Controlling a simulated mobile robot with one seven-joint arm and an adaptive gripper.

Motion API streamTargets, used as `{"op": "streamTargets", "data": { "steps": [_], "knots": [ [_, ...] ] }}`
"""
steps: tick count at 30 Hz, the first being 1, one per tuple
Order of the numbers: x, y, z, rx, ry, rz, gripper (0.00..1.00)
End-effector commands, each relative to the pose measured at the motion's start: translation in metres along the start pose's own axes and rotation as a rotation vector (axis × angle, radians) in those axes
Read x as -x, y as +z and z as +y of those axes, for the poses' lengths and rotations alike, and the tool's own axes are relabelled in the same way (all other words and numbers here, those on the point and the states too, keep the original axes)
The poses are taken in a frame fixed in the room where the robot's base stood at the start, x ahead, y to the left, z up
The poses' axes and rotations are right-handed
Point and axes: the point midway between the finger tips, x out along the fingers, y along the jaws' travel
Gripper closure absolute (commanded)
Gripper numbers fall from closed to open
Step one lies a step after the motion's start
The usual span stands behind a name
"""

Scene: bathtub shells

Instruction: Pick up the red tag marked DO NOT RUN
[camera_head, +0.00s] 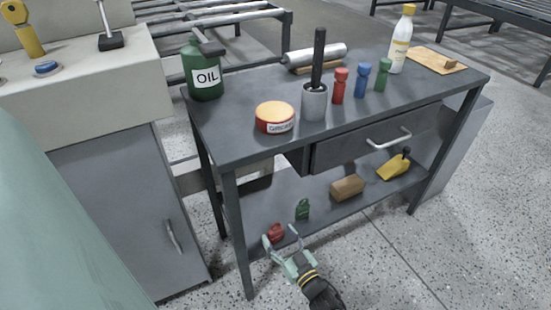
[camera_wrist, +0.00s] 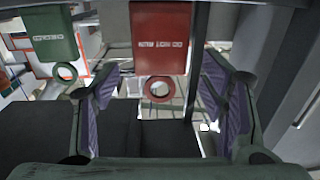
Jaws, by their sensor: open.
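The red tag (camera_head: 275,232) is on the lower shelf of the workbench, near its front left. In the wrist view the red tag (camera_wrist: 160,38) hangs upside down in the picture, with a ring at its end; its white lettering is too small to read surely. My gripper (camera_head: 282,238) is open at the front edge of the lower shelf, close to the red tag. In the wrist view the tag's ring sits in the gap between the two purple-padded fingers (camera_wrist: 160,88); nothing is gripped.
A green tag (camera_head: 302,208) lies just right of the red one and also shows in the wrist view (camera_wrist: 50,38). A brown block (camera_head: 347,187) and yellow scoop (camera_head: 393,167) sit farther right. The bench top (camera_head: 225,140) and drawer (camera_head: 350,147) overhang the shelf.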

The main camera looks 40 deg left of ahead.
Motion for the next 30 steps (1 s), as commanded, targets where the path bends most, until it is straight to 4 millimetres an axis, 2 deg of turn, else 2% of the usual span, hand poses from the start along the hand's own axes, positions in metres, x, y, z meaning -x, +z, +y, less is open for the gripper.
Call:
{"op": "streamTargets", "data": {
  "steps": [3,6,14,30],
  "knots": [
    [-0.018,0.0,-0.001,0.0,-0.003,0.001,0.35],
    [-0.026,0.0,-0.001,0.0,-0.002,0.0,0.35],
    [-0.028,0.0,0.0,0.001,0.0,0.0,0.35],
    [-0.028,0.0,0.0,0.001,-0.001,0.0,0.71]
  ]
}}
